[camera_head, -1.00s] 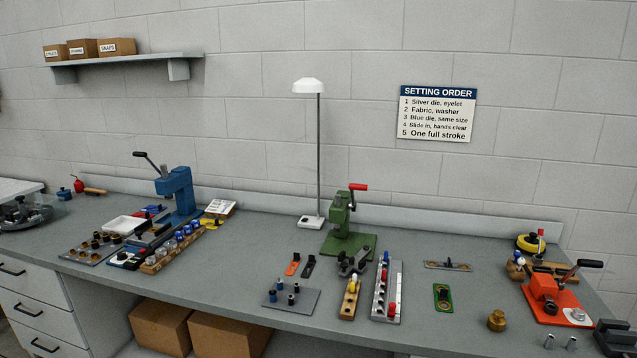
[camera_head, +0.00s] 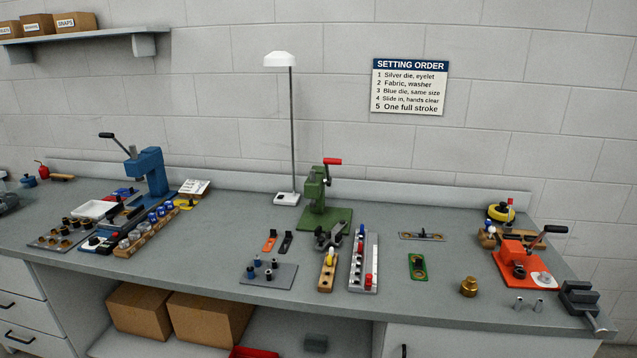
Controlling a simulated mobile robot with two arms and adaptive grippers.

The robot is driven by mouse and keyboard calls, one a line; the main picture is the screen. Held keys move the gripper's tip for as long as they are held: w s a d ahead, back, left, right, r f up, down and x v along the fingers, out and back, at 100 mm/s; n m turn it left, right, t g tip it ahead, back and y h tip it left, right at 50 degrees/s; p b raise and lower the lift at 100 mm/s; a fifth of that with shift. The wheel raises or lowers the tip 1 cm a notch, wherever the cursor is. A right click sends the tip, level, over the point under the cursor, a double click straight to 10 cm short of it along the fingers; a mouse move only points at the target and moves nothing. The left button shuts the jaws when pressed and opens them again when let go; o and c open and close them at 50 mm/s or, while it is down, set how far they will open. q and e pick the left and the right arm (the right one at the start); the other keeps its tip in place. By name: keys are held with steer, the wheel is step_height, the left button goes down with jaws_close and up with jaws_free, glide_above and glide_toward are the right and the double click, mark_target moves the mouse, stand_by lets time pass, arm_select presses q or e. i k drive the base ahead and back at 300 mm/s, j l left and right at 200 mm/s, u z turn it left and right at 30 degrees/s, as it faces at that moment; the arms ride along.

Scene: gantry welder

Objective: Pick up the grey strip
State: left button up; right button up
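A short flat grey strip (camera_head: 408,236) with a dark knob-like part on its middle lies on the bench, right of centre. A longer grey rail (camera_head: 372,275) with blue, white and red pieces stands left of it. A small dark strip (camera_head: 286,243) lies beside an orange one (camera_head: 270,241), left of the green press (camera_head: 325,212). Which of these the task calls the grey strip is not certain; the short flat one is grey and strip-shaped. Neither of my grippers is in view.
A green plate (camera_head: 417,267) and a brass piece (camera_head: 468,287) lie nearer the front edge. An orange press (camera_head: 522,264) and a dark vise-like block (camera_head: 580,299) stand at right. A tall lamp (camera_head: 293,130) rises at the back. Some bare bench surrounds the short strip.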

mark_target(423, 236)
steer(key=i+j+z, duration=0.1)
steer(key=i+z, duration=0.4)
steer(key=i, duration=1.3)
